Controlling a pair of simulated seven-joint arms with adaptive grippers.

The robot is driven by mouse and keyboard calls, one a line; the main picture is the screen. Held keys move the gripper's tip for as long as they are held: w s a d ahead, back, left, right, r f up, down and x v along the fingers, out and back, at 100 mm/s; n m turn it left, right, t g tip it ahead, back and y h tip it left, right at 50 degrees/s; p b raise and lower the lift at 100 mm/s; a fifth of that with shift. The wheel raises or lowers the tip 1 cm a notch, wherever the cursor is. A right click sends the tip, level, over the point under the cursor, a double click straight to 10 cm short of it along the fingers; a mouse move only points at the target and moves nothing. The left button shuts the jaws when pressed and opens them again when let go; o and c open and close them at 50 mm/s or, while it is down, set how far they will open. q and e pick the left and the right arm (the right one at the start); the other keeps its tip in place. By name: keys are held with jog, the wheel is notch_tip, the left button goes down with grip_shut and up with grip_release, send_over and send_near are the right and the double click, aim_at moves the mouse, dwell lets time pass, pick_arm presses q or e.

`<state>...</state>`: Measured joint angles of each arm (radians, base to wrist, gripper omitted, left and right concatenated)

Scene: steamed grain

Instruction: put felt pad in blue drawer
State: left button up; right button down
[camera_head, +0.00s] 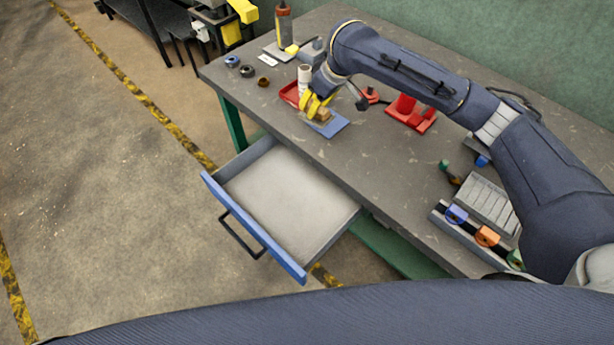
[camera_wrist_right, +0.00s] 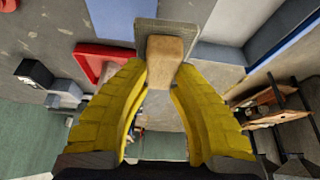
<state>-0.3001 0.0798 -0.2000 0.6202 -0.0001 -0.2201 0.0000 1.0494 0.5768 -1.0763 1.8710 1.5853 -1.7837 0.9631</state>
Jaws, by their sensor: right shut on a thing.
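The felt pad is a grey slab (camera_wrist_right: 145,32) with a tan wooden handle (camera_wrist_right: 166,58) in the right wrist view. My right gripper (camera_wrist_right: 167,70) is shut on the handle. In the head view the gripper (camera_head: 317,108) and the tan handle (camera_head: 324,116) are over a flat blue mat (camera_head: 334,128) near the table's front edge. I cannot tell whether the pad touches the mat. The blue drawer (camera_head: 253,228) is pulled out below the table edge, with a blue front and black handle. Its visible inside is empty. My left gripper is not in view.
A red tray (camera_head: 290,94) and a white roll (camera_head: 304,75) stand close behind the gripper. A red holder (camera_head: 411,115) sits to the right. Small rings (camera_head: 246,71) lie at the far left corner. A rack with colored clips (camera_head: 487,236) stands at the right.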

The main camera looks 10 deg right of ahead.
jog(key=s+a+f+m+t, duration=0.1)
jog(key=s+a+f, duration=0.1)
jog(key=a, duration=0.5)
jog(key=s+a+f+m, duration=0.1)
jog(key=s+a+f, duration=0.1)
jog(key=a, duration=0.5)
jog(key=m+t+h, duration=0.1)
jog(key=m, duration=0.2)
send_near(288, 178)
jog(key=shift+w+a+r, duration=0.15)
jog(key=shift+w+r, duration=0.2)
jog(key=shift+w, duration=0.1)
jog(key=shift+w+a+r, duration=0.2)
jog(key=shift+w+r, duration=0.1)
jog(key=shift+w, duration=0.2)
jog(key=shift+a+f, duration=0.1)
jog(key=shift+f, duration=2.55)
jog(key=shift+f, duration=0.1)
jog(key=c, duration=1.2)
grip_release()
jog(key=shift+o, duration=0.2)
